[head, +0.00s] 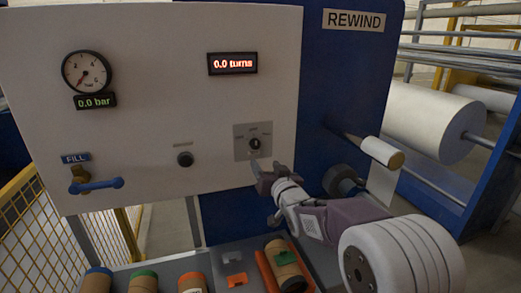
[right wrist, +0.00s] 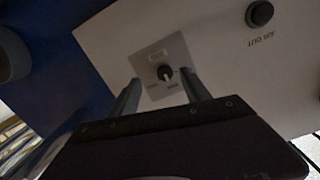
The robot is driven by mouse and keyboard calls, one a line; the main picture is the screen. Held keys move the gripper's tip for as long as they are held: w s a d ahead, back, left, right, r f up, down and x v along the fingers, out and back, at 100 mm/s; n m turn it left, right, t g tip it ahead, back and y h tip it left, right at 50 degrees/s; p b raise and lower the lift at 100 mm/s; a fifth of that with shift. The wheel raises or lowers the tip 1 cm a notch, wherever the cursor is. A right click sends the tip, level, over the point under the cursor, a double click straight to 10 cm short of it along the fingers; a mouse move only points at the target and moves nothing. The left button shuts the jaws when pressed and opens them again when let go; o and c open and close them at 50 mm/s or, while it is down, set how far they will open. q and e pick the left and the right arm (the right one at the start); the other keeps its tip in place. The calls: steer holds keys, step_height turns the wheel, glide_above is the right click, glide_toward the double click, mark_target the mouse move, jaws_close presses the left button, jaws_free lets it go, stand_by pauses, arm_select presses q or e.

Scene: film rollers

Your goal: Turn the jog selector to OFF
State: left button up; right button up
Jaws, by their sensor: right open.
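The jog selector is a small dark knob (head: 254,143) on a grey square plate (head: 240,152), low on the right part of the white panel. The plate's small labels are too blurred to read, so I cannot tell the knob's setting. My right gripper (head: 263,172) is just below and in front of the plate. In the right wrist view, its two fingers (right wrist: 161,92) are open and empty. The knob (right wrist: 165,72) appears between and just beyond their tips, with no visible contact. My left gripper is not in view.
The white panel (head: 150,50) also carries a gauge (head: 87,72), a red "0.0 turns" display (head: 232,63), a black button (head: 185,159) and a blue FILL handle (head: 97,185). A rod with a pale end (head: 380,152) juts out at right. Several rolls lie on a tray below.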

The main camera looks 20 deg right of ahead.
mark_target(256, 146)
steer(key=shift+t, duration=0.4)
steer(key=w+p, duration=0.1)
steer(key=w, duration=0.2)
steer(key=w+r+p, duration=0.1)
steer(key=w, duration=0.2)
steer(key=w+r+p, duration=0.1)
steer(key=w, duration=0.2)
steer(key=shift+w+a, duration=0.1)
steer(key=shift+w, duration=0.1)
jaws_close()
